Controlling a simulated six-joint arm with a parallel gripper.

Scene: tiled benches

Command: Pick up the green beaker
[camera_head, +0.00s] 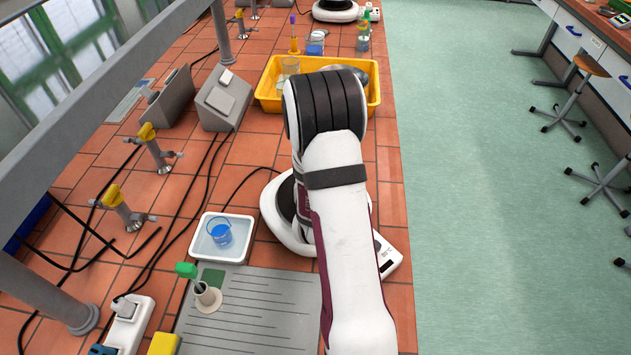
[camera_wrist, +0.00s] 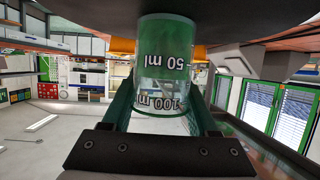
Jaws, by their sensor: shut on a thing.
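The green beaker (camera_wrist: 166,45) shows large in the wrist view, with its "50 ml" and "100 ml" marks upside down in the picture. My gripper (camera_wrist: 160,100) is shut on it, with one finger on each side. The beaker's green end meets a dark surface (camera_wrist: 225,14) at the top of that view; I cannot tell whether they touch. In the head view my arm hides the gripper and the green beaker.
A stirrer with a dark plate (camera_head: 286,199) stands beside my arm. A blue beaker (camera_head: 219,232) sits in a white tray (camera_head: 243,257). A yellow tray (camera_head: 267,96) lies beyond my arm. Gas taps (camera_head: 155,150), cables and a grey rail (camera_head: 120,75) crowd the left.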

